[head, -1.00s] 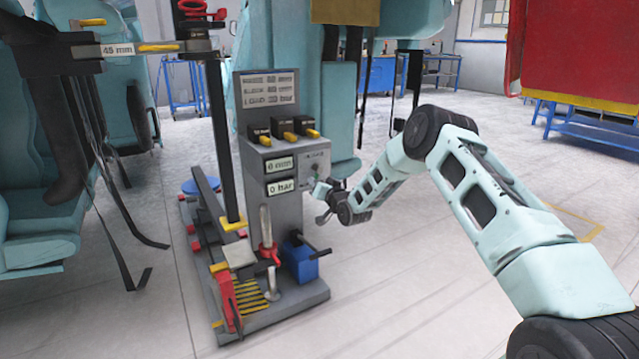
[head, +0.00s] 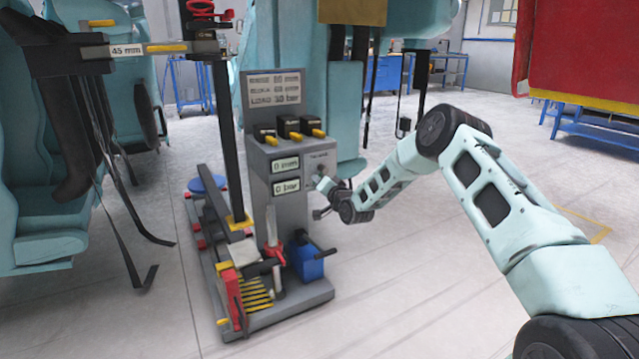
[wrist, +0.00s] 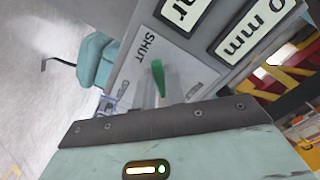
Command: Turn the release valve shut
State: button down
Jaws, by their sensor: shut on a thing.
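The release valve has a green lever (wrist: 158,80) on a grey panel (wrist: 190,75), seen in the wrist view. The word SHUT is printed just above its tip, and OPEN at its lower left. The lever points up toward SHUT. Its lower part is hidden behind my gripper's dark edge. In the head view my gripper (head: 323,185) is at the valve on the front of the grey test stand (head: 262,190), below and right of the displays. My gripper is shut on the valve lever; the fingertips are mostly hidden in the wrist view.
Displays on the stand read 0 mm (head: 285,164) and 0 bar (head: 287,187). A blue box with a black handle (head: 305,262) and a red-collared post (head: 272,250) stand below my gripper. Teal seats (head: 40,200) are at left. The floor at right is open.

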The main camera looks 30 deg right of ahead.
jog(key=shift+f, duration=0.15)
jog(key=c, duration=1.5)
grip_release()
jog(key=shift+o, duration=0.2)
jog(key=s+p, duration=0.3)
jog(key=s, duration=1.4)
jog(key=shift+s+d+p, duration=0.25)
jog(key=shift+d+p, duration=0.05)
jog(key=shift+p, duration=0.05)
jog(key=shift+a, duration=0.15)
